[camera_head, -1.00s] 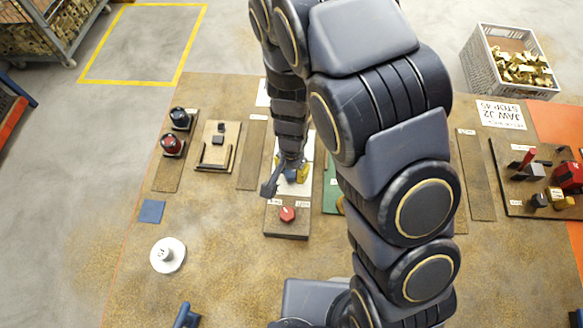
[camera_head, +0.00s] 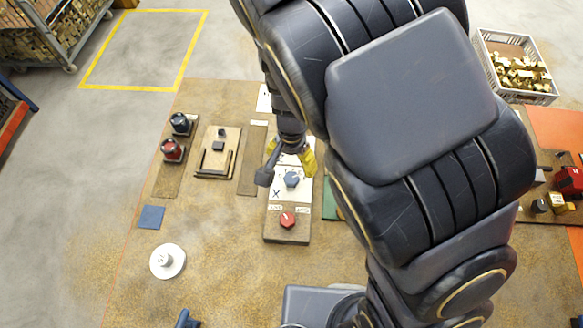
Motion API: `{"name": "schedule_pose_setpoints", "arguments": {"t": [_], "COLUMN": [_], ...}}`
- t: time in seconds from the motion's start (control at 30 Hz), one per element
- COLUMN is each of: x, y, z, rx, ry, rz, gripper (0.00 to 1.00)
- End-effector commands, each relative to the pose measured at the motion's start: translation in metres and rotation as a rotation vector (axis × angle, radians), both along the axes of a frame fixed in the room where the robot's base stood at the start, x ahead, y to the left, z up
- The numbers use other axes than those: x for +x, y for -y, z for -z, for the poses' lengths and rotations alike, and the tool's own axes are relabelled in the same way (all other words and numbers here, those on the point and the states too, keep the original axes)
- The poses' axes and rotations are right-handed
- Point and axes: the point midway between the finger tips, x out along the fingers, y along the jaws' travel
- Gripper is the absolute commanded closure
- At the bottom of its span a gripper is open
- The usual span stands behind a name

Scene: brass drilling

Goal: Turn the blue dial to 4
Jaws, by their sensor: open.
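The blue dial (camera_head: 292,179) is a small grey-blue knob on a white marked plate (camera_head: 283,207), set on a long brown board in the middle of the table. Dark marks show on the plate around the dial, but they are too small to read surely, so I cannot tell the dial's setting. My gripper (camera_head: 286,165) is open, with dark and yellow finger parts spread to either side above the far side of the dial. It holds nothing. My arm hides the table to the right of the board.
A red knob (camera_head: 288,220) sits on the near end of the same board. Black and red knobs (camera_head: 172,150) and a wooden fixture (camera_head: 216,160) stand to the left. A white round piece (camera_head: 167,261) and blue square (camera_head: 151,217) lie at the left front.

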Motion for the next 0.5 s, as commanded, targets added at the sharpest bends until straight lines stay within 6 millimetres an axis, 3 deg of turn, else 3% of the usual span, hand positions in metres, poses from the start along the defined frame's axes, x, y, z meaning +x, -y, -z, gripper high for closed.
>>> {"name": "schedule_pose_setpoints", "arguments": {"t": [0.2,0.5], "x": [0.0,-0.001], "y": [0.0,0.001], "z": [-0.033,-0.043], "rx": [0.0,-0.002], "ry": [0.002,-0.003], "rz": [0.001,0.002], "gripper": [0.36,0.36]}}
